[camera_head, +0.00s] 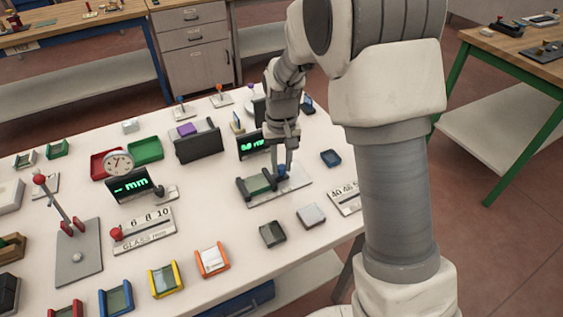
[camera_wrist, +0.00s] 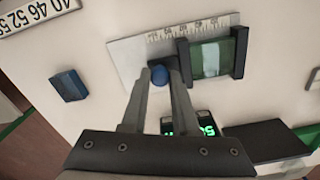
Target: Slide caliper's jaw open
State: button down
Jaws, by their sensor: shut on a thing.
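The caliper is a pale plate (camera_head: 296,189) with a printed scale (camera_wrist: 190,27), seen in both views. Two dark upright jaws stand on it, with a greenish glass piece (camera_wrist: 211,58) between them; the glass also shows in the head view (camera_head: 257,183). A blue knob (camera_wrist: 159,75) sits beside the jaw nearer my gripper. My gripper (camera_wrist: 160,68) is shut on this knob, a finger on either side. In the head view my gripper (camera_head: 282,166) reaches down onto the knob from above. Whether the jaws touch the glass is hard to tell.
A display with green digits (camera_head: 252,146) stands behind the caliper, partly hidden by my arm. A dark tray (camera_head: 272,234) and a grey block (camera_head: 311,215) sit in front.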

dwell(0.3)
jog(key=shift+w+d, duration=0.3)
jog(key=shift+d, duration=0.3)
jog(key=shift+w+d, duration=0.25)
jog(key=shift+d, duration=0.35)
jog(key=shift+w+d, duration=0.3)
jog(key=shift+d, duration=0.3)
jog(key=c, duration=0.7)
grip_release()
jog(key=shift+o, duration=0.2)
notch_tip(320, 180, up, 18)
jog(key=p, duration=0.2)
jog(key=shift+f+p, duration=0.25)
jog(key=shift+p, duration=0.05)
jog(key=shift+s+r, duration=0.1)
jog(key=shift+s, duration=0.05)
